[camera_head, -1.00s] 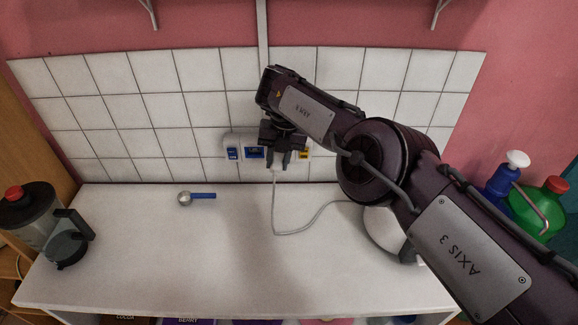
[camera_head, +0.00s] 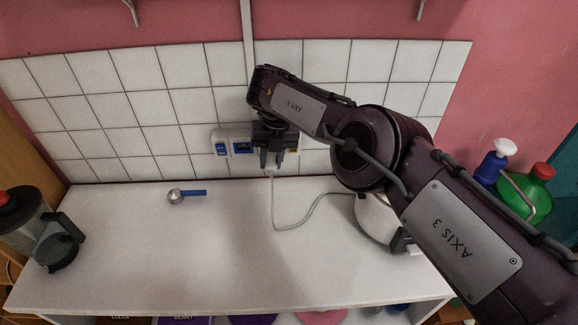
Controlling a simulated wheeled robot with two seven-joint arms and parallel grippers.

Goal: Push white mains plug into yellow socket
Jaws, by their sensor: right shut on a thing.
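The white mains plug (camera_head: 270,171) shows as a small pale piece below my right gripper's fingertips, with its cord hanging down to the counter. My right gripper (camera_head: 272,160) points down in front of the tiled wall and is shut on the plug, most of which the fingers hide. The yellow socket (camera_head: 293,151) is on the wall just right of the gripper and is partly covered by it. I cannot tell the gap between plug and socket. My left gripper is not in view.
Two blue sockets (camera_head: 220,149) are left of the gripper. A blue-handled scoop (camera_head: 187,194) lies on the white counter (camera_head: 150,250). A blender jug (camera_head: 40,238) stands left. A white appliance (camera_head: 376,220) is partly behind my right arm. Bottles (camera_head: 526,192) stand right. The middle counter is clear.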

